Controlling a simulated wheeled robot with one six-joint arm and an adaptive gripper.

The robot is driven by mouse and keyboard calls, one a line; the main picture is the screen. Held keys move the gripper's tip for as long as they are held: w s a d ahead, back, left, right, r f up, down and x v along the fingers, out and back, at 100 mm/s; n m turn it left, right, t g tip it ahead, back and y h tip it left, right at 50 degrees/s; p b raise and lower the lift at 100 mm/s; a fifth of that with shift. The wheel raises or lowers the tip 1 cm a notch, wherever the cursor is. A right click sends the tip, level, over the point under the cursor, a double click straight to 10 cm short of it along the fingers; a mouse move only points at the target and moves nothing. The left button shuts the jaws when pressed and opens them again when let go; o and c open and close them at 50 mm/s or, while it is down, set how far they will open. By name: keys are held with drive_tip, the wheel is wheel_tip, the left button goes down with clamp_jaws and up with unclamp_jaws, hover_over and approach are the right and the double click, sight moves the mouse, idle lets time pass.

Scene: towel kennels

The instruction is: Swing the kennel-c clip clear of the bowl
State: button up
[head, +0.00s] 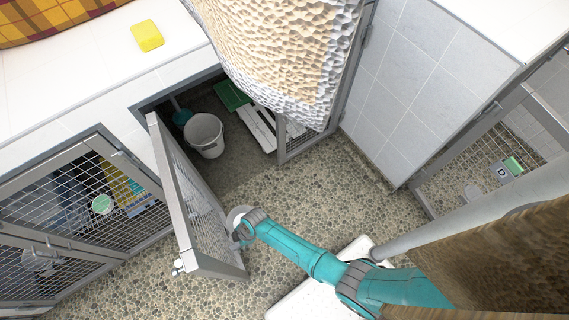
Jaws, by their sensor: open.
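No letter C is readable, so I cannot tell which kennel is kennel-c, and I cannot make out a clip touching a bowl. A pale green bowl (103,204) shows behind the mesh of the left kennel. A round metallic shape, perhaps another bowl (40,259), shows at the lower left mesh; any clip there is too small to tell. The middle kennel's mesh door (167,178) stands swung open, with a small pale fitting (180,265) on its near edge. My gripper (238,226) is open at this door's right side; its fingertips are small, and contact is unclear.
A white bucket (205,134), a green tray (232,95) and a white slatted rack (259,127) stand in the open kennel. A large rough-textured pale shape (285,50) blocks the upper middle. A kennel marked D (502,171) is at right. Pebbled floor (310,200) is clear.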

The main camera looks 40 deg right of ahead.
drive_tip(key=shift+n, duration=0.4)
drive_tip(key=w+v, duration=0.1)
drive_tip(key=v, duration=1)
drive_tip(key=s+d+r+m+t+h, duration=0.2)
drive_tip(key=s+d+r+m+t, duration=0.5)
drive_tip(key=s, duration=0.8)
drive_tip(key=shift+s+d+r+m+h, duration=0.35)
drive_tip(key=shift+d+r+m, duration=0.75)
drive_tip(key=shift+d+r, duration=0.9)
drive_tip(key=shift+d+f, duration=0.1)
drive_tip(key=s+d+r+m+t+h, duration=0.1)
drive_tip(key=s+d+r+m+t, duration=0.1)
drive_tip(key=r, duration=1.1)
drive_tip(key=s+d+r+m+t, duration=0.1)
drive_tip(key=s+r+m+t, duration=0.3)
drive_tip(key=r, duration=1)
drive_tip(key=s, duration=0.3)
drive_tip(key=shift+d+r+t+h, duration=0.3)
drive_tip(key=shift+d+t+h, duration=0.05)
drive_tip(key=shift+d+t, duration=0.05)
